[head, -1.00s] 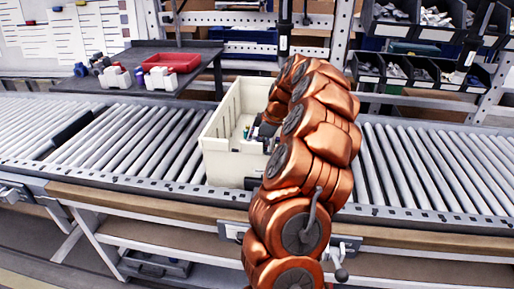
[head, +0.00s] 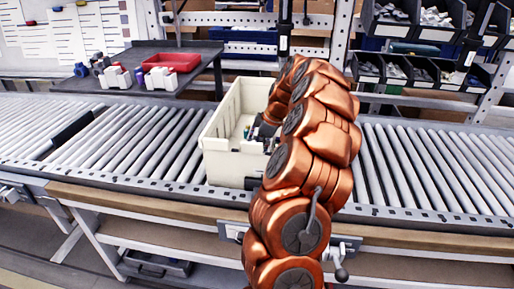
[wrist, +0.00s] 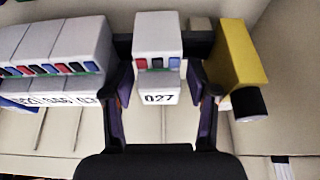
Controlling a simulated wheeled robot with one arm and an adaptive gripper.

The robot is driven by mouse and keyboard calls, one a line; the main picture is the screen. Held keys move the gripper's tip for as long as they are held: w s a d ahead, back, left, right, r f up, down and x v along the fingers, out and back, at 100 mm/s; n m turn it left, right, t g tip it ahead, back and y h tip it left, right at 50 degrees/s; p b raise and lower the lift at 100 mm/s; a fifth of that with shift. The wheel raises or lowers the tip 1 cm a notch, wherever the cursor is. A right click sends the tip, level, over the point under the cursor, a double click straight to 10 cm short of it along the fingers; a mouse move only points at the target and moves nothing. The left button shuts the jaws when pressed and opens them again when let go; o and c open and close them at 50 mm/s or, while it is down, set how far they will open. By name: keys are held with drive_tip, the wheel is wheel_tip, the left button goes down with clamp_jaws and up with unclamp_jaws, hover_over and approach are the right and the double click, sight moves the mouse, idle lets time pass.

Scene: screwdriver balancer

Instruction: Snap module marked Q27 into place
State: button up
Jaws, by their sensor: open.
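In the wrist view, a white module (wrist: 158,42) with a label reading Q27 or 027 sits between the two fingers of my gripper (wrist: 164,95). Red and blue parts show on its stepped front. The fingers are open, one on each side of it; a narrow gap seems to show at each side. A dark rail (wrist: 200,46) shows behind the module. A row of similar white modules (wrist: 52,48) stands to the left, apart from it. In the head view my gripper is down in the cream bin, mostly hidden by my arm.
A yellow block (wrist: 236,62) with a black round end stands close to the right finger. The cream bin (head: 226,165) stands on the roller conveyor (head: 435,165). A dark side table (head: 200,75) holds a red tray (head: 172,62). Parts racks stand behind.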

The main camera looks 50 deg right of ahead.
drive_tip(key=shift+d, duration=0.1)
drive_tip(key=v, duration=1.2)
wheel_tip(320, 180, up, 12)
drive_tip(key=p, duration=0.6)
drive_tip(key=shift+p, duration=0.35)
idle(0.4)
